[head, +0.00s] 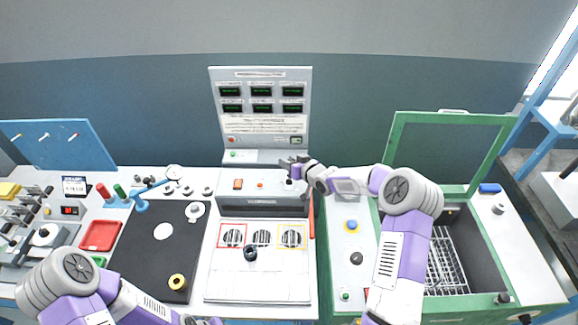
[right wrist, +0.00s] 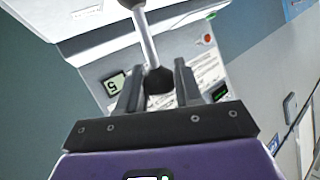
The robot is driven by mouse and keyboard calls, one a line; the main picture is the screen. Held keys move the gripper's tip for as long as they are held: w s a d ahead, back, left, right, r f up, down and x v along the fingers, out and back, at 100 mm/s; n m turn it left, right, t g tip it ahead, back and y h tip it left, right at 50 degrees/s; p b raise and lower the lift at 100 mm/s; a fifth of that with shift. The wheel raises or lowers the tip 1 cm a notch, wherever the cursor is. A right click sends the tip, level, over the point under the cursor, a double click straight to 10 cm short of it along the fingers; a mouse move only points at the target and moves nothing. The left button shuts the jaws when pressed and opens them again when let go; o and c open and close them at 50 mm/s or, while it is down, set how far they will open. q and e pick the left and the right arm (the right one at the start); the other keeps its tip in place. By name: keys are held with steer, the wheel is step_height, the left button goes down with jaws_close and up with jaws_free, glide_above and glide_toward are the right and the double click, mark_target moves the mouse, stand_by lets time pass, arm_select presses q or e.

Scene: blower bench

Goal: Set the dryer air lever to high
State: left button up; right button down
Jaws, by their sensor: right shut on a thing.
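The dryer air lever shows in the right wrist view as a metal rod with a dark knob (right wrist: 160,80), between the two fingers of my right gripper (right wrist: 157,90). My right gripper is shut on the knob. In the head view my right gripper (head: 290,168) is at the right end of the grey control box (head: 262,203), over the lever, and hides most of it. The lever's marks cannot be read. My left arm shows at the lower left of the head view; its gripper is out of the frame.
An upright panel (head: 261,130) with several green displays stands behind the box. In front is a white plate (head: 260,288) with round vents and a black knob (head: 250,253). A green-framed bin (head: 393,165) stands right, a black mat (head: 150,262) left.

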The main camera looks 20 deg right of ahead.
arm_select(q)
steer(key=shift+f, duration=0.1)
arm_select(e)
steer(key=shift+w+d+r, duration=0.1)
steer(key=shift+w+d, duration=0.05)
steer(key=c, duration=1.2)
jaws_free()
arm_select(q)
steer(key=shift+w, duration=0.1)
arm_select(e)
steer(key=o, duration=0.4)
steer(key=v, duration=0.7)
steer(key=shift+s, duration=0.25)
